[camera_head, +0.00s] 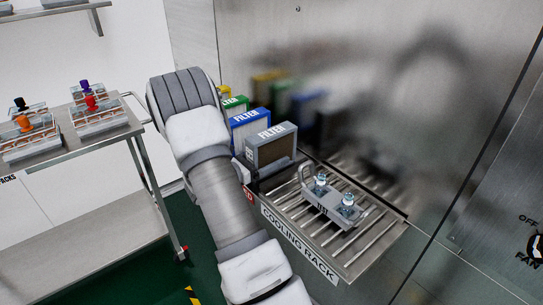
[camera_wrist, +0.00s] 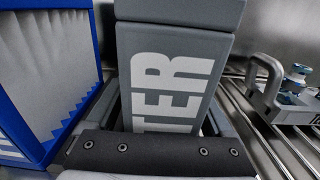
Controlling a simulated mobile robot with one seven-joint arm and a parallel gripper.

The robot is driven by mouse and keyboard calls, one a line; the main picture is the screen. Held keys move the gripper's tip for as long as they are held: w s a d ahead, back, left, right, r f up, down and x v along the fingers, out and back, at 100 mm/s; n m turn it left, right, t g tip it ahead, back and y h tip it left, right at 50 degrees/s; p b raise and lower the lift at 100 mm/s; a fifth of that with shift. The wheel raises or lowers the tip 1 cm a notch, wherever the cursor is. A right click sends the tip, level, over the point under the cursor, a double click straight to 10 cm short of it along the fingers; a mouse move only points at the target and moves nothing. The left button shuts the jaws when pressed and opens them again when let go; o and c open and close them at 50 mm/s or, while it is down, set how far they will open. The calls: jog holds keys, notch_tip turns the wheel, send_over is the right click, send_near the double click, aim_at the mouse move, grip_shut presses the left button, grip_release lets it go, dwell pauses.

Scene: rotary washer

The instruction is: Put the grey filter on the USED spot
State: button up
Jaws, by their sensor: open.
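The grey filter (camera_head: 271,146) stands upright on the right end of a row of filters, at the back left of the cooling rack. In the wrist view the grey filter (camera_wrist: 172,75) fills the middle, its white lettering on its side. My gripper (camera_wrist: 162,112) is open, with a finger on either side of the filter's near end; I cannot tell whether they touch it. A red label (camera_head: 248,195), partly hidden by my arm, shows at the rack's left corner; I cannot read a USED spot.
A blue filter (camera_head: 249,128) stands close left of the grey one, with green (camera_head: 234,103) and yellow ones behind. The cooling rack (camera_head: 345,262) holds a metal carrier (camera_head: 333,205) with capped vials. A steel wall stands behind. A cart (camera_head: 72,138) with trays is left.

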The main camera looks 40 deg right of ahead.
jog(key=w+a, duration=0.1)
jog(key=a, duration=1.1)
jog(key=s+a+r+m+g+y, duration=0.1)
jog(key=s+a+r+m+y, duration=0.6)
jog(key=s+r+m+y, duration=0.3)
jog(key=s+a+r+m+t+y, duration=0.3)
jog(key=s+a+t+y, duration=0.1)
jog(key=a, duration=0.4)
jog(key=s+a+r+m+t+y, duration=0.3)
jog(key=s+a+t+y, duration=0.1)
jog(key=a, duration=0.4)
jog(key=shift+s+a+m+p, duration=0.2)
jog(key=shift+s+m+p, duration=0.05)
jog(key=shift+m+p, duration=0.15)
